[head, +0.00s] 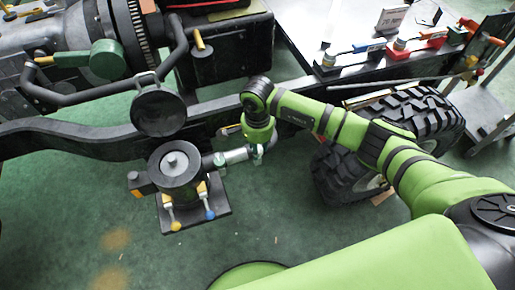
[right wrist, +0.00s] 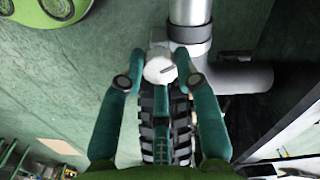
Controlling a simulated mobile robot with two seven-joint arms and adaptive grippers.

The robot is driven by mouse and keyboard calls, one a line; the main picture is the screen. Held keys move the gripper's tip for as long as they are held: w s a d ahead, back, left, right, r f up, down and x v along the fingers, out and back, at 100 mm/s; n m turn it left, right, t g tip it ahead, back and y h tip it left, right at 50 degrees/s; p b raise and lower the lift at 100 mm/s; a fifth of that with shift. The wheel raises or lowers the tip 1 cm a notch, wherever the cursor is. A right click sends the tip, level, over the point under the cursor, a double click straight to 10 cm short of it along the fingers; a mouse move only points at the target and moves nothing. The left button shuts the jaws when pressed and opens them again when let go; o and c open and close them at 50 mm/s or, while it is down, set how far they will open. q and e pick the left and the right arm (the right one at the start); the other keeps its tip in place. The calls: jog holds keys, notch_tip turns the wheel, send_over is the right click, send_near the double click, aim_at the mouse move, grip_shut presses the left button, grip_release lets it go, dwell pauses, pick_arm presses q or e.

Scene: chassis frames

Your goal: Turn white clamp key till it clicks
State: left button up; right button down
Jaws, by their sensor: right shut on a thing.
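The white clamp key (right wrist: 159,68) sits between the two teal fingers of my right gripper (right wrist: 160,66) in the right wrist view. It has a dark slot-like mark on its face and sits beside the collar (right wrist: 190,33) of a pale grey pipe (right wrist: 190,10). In the head view, my right gripper (head: 257,156) reaches down to the right end of that pipe (head: 236,156), shut on the key. The key is too small and covered to make out there. My left gripper is not in view.
A dark round housing (head: 174,165) stands left of the pipe, with yellow and blue-tipped levers at its front. A round dark lid (head: 158,112) is behind it. A chassis rail (head: 100,140) runs behind. Green floor is open in front.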

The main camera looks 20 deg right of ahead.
jog(key=m+b, duration=0.1)
jog(key=m, duration=0.3)
jog(key=shift+f, duration=0.1)
jog(key=shift+m+b, duration=0.7)
jog(key=shift+m, duration=1.4)
jog(key=c, duration=0.9)
grip_release()
jog(key=shift+r, duration=0.2)
notch_tip(320, 180, up, 12)
jog(key=shift+a+f, duration=0.1)
jog(key=shift+f, duration=0.05)
